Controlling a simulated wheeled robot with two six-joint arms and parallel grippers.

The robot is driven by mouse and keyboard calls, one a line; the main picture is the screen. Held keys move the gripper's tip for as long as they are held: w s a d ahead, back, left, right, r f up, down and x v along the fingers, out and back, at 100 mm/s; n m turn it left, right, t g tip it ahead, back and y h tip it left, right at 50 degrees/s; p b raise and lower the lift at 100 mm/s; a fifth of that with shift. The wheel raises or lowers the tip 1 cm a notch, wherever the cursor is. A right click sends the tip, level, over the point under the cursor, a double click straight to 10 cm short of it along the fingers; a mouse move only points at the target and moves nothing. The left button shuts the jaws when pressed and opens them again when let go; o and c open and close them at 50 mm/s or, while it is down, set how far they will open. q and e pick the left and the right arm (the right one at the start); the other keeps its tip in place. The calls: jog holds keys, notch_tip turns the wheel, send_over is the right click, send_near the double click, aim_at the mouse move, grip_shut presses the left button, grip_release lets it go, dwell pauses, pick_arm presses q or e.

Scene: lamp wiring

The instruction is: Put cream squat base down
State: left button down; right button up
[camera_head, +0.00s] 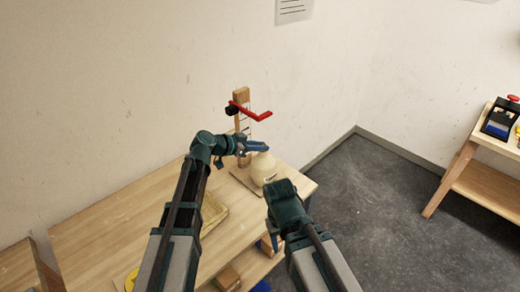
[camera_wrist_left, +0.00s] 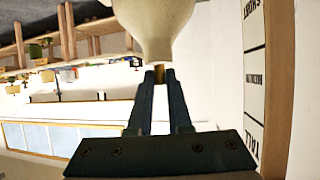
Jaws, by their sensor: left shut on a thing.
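The cream squat base (camera_head: 263,170) is a rounded, bulb-like body with a narrow neck on top. My left gripper (camera_head: 264,147) is shut on its neck from above. In the left wrist view the cream base (camera_wrist_left: 152,22) hangs beyond the fingertips (camera_wrist_left: 160,72), which hold a short brass-coloured stem. In the head view the base is over a thin board (camera_head: 240,176) near the table's far right corner; I cannot tell whether it touches. My right gripper (camera_head: 285,190) is in front of the base, partly over the table edge; its fingers do not show clearly.
A wooden post (camera_head: 241,96) with a red arm (camera_head: 258,114) and black knob stands just behind the base. A wooden tray (camera_head: 213,213) lies on the table (camera_head: 120,220) at left. Another bench (camera_head: 487,180) stands far right. In the wrist view, a labelled strip (camera_wrist_left: 254,75) runs close by.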

pick_arm(q)
jog(key=shift+f, duration=0.1)
jog(key=c, duration=0.8)
grip_release()
jog(key=shift+c, duration=0.2)
